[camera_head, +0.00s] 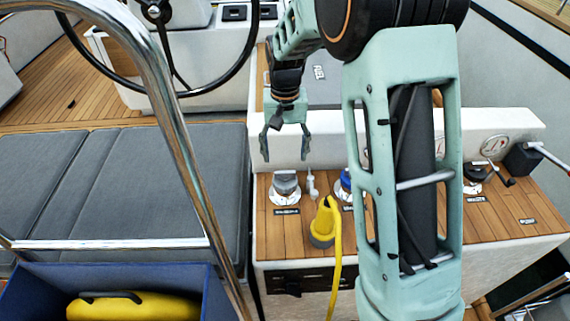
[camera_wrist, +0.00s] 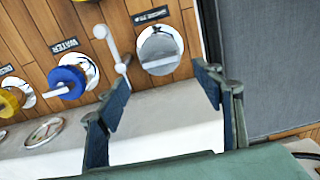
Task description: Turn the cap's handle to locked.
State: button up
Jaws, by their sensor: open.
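A grey round cap (camera_head: 286,184) sits on a pale ring on the wooden panel top, behind a small dark label. In the wrist view a reflective round fitting (camera_wrist: 160,50) shows in the same place, between the fingertips and the label. My gripper (camera_head: 286,160) points down above and behind the cap, open and empty. In the wrist view its fingertips (camera_wrist: 162,102) are spread apart, with nothing between them.
A blue cap (camera_head: 345,183) labelled WATER in the wrist view (camera_wrist: 67,82) and a yellow plug (camera_head: 323,222) with a hanging cable are close by. A black lever (camera_head: 478,175) is at right. A steel rail (camera_head: 170,110) and grey cushions (camera_head: 190,185) are at left.

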jog(key=shift+r, duration=2.6)
